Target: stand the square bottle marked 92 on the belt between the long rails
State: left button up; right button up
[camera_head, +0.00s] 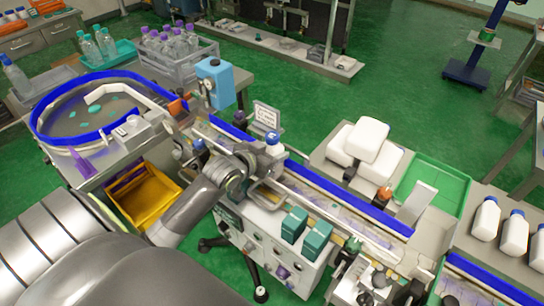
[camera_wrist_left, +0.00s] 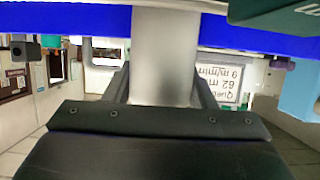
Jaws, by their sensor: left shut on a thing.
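My left gripper (camera_head: 262,160) reaches in over the belt machine and is shut on a pale bottle with a blue cap (camera_head: 275,149). In the left wrist view the bottle's plain grey side (camera_wrist_left: 163,60) stands between the two dark fingers, in front of a blue rail. No number shows on it. The belt (camera_head: 322,203) runs from upper left to lower right, edged by a long blue rail (camera_head: 350,200). The bottle looks upright at the belt; I cannot tell whether its base touches. My right gripper is not in view.
A small sign (camera_head: 266,115) stands behind the rail near the bottle. Two teal boxes (camera_head: 305,232) sit on the machine's front side. White containers (camera_head: 366,140) and a green tray (camera_head: 437,187) lie beyond the rail. The round feeder bowl (camera_head: 60,143) is at left. White bottles (camera_head: 514,234) stand at right.

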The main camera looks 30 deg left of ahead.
pick_arm(q)
jog(key=shift+f, duration=1.05)
jog(key=shift+f, duration=0.1)
jog(key=o, duration=1.3)
jog(key=shift+s, duration=0.1)
jog(key=v, duration=1.2)
